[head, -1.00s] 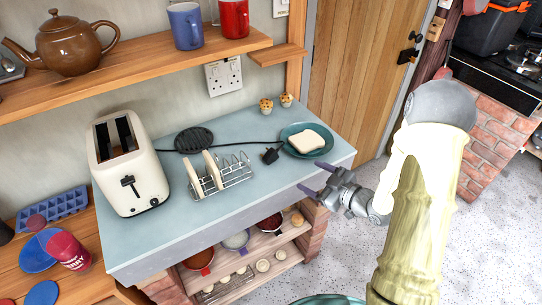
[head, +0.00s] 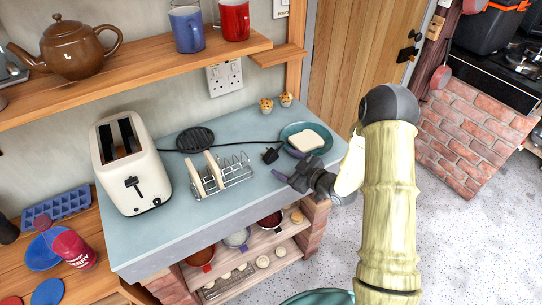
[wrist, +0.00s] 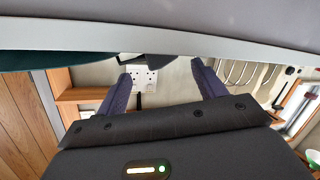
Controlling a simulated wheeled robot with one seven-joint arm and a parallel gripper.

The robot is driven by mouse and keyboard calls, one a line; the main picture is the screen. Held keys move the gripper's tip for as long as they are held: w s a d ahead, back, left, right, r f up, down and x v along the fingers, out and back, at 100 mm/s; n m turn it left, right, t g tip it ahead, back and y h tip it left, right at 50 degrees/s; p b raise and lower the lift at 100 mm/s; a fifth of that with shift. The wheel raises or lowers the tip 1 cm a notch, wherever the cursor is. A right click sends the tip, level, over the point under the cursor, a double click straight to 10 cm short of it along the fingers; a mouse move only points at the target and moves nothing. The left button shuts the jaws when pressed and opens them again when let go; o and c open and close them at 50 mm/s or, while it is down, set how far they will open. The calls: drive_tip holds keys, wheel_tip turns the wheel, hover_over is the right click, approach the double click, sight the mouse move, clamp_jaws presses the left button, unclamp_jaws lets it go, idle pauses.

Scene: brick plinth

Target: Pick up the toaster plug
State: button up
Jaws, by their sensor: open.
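The black toaster plug (head: 270,155) lies on the blue-grey counter (head: 228,207) in the head view, between the toast rack and the plate. Its cord runs left behind the rack towards the cream toaster (head: 131,165). My gripper (head: 288,169) is open, its purple fingers at the counter's front edge, just right of and nearer than the plug. It appears apart from the plug. In the wrist view both fingers of my gripper (wrist: 163,88) are spread with nothing held. A dark shape shows between them under the counter edge there; I cannot tell surely that it is the plug.
A wire toast rack (head: 236,183) with toast stands left of the plug. A teal plate (head: 322,150) with bread lies to the right, close to my gripper. Two muffins (head: 275,103) sit behind. A wall socket (head: 224,77) is above the counter, below a wooden shelf (head: 130,83).

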sight(274, 156)
drive_tip(key=p+x, duration=0.1)
drive_tip(key=x, duration=0.3)
drive_tip(key=shift+w+a+r+p, duration=0.1)
drive_tip(key=shift+w+a+p, duration=0.1)
drive_tip(key=shift+p, duration=0.2)
drive_tip(key=shift+w+a, duration=0.2)
drive_tip(key=shift+w, duration=0.05)
drive_tip(key=c, duration=0.8)
